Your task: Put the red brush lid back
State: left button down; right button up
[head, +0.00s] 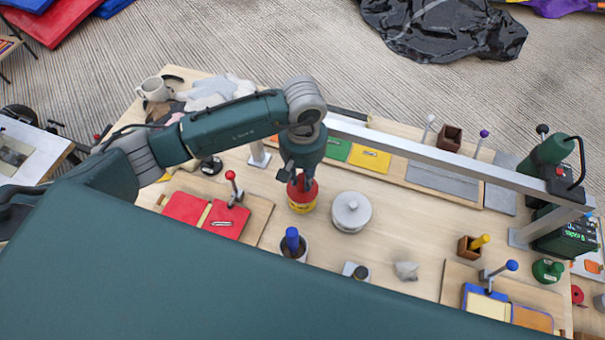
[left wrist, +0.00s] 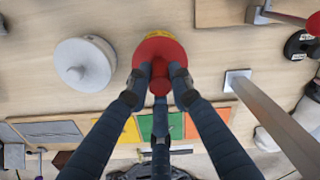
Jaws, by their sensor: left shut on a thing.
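The red lid (head: 301,188) has a round body and a knob. It sits at the top of a yellow pot (head: 302,208) on the workbench. In the left wrist view the red lid (left wrist: 163,46) covers most of the yellow pot (left wrist: 160,33), leaving only a thin yellow edge. My left gripper (head: 304,176) points down over the lid. Its fingers (left wrist: 161,78) are shut on the lid's knob. I cannot tell whether the lid is fully seated or slightly above the rim. My right gripper is not in view.
A grey lidded pot (head: 351,213) stands close right of the yellow pot. A blue-topped brush holder (head: 292,245) is in front. A red clamped board (head: 206,216) lies left. A grey metal rail (head: 430,152) runs behind. Bench space right of the grey pot is fairly clear.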

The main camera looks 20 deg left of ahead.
pick_arm(q)
jog(key=shift+f+b, duration=0.2)
jog(key=shift+b, duration=0.1)
jog(key=c, duration=1.5)
grip_release()
jog(key=shift+r, duration=0.1)
jog(key=shift+c, duration=0.2)
jog(key=shift+r+p, duration=0.3)
jog(key=shift+p, duration=0.15)
notch_tip(320, 180, up, 12)
jog(key=b, duration=0.4)
jog(key=shift+f, duration=0.15)
